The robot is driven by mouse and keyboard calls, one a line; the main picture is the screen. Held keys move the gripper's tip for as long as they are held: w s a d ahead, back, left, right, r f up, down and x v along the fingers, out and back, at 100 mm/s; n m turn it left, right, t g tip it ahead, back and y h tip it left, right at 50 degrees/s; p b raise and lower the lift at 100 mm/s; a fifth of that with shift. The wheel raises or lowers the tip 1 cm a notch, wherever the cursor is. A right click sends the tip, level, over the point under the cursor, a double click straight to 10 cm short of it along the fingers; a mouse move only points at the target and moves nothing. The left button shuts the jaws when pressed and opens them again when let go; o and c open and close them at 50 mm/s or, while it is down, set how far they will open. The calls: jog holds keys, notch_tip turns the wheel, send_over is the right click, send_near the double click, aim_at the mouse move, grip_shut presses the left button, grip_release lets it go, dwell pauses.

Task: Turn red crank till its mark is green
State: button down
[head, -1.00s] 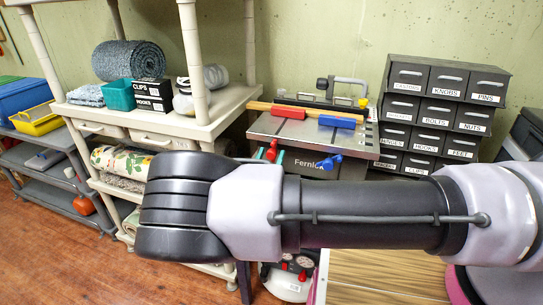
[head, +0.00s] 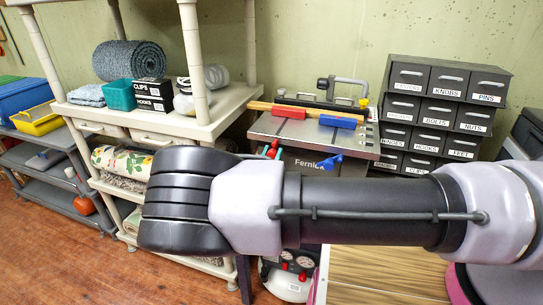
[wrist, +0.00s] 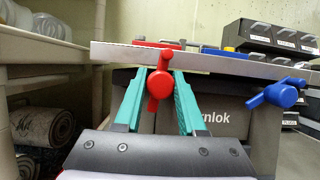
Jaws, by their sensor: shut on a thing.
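The red crank (wrist: 159,88) is on the front of a metal-topped bench (head: 262,127), just under its edge. My gripper (wrist: 159,76) is shut on the red crank, with a fingertip on each side. A blue crank (wrist: 277,93) is to the right on the same bench front. I cannot make out a mark or its colour.
Red (head: 288,111) and blue (head: 337,121) blocks lie on the bench top. A cream shelf (head: 215,125) with a rolled rug stands close on the left. A dark drawer cabinet (head: 440,110) stands on the right. A gauged machine (head: 290,275) is below my arm.

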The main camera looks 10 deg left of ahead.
jog(key=m+h, duration=0.1)
jog(key=m, duration=0.2)
jog(key=m+g+h, duration=0.1)
jog(key=m+h, duration=0.1)
jog(key=m, duration=0.2)
jog(key=m+g+h, duration=0.1)
jog(key=m, duration=0.2)
jog(key=m+g+h, duration=0.1)
jog(key=m, duration=0.1)
jog(key=shift+m, duration=0.4)
jog(key=m+g, duration=0.1)
jog(key=m, duration=0.1)
jog(key=m+g, duration=0.1)
jog(key=m, duration=0.2)
jog(key=shift+h, duration=0.3)
jog(key=m+g, duration=0.1)
jog(key=m, duration=0.3)
jog(key=shift+f+m+g, duration=0.1)
jog(key=shift+m+g, duration=0.2)
jog(key=shift+g, duration=0.1)
jog(key=shift+s, duration=0.1)
jog(key=c, duration=0.5)
grip_release()
jog(key=shift+y, duration=0.4)
jog(key=v, duration=1)
jog(key=shift+s+a, duration=0.2)
jog(key=shift+s, duration=0.1)
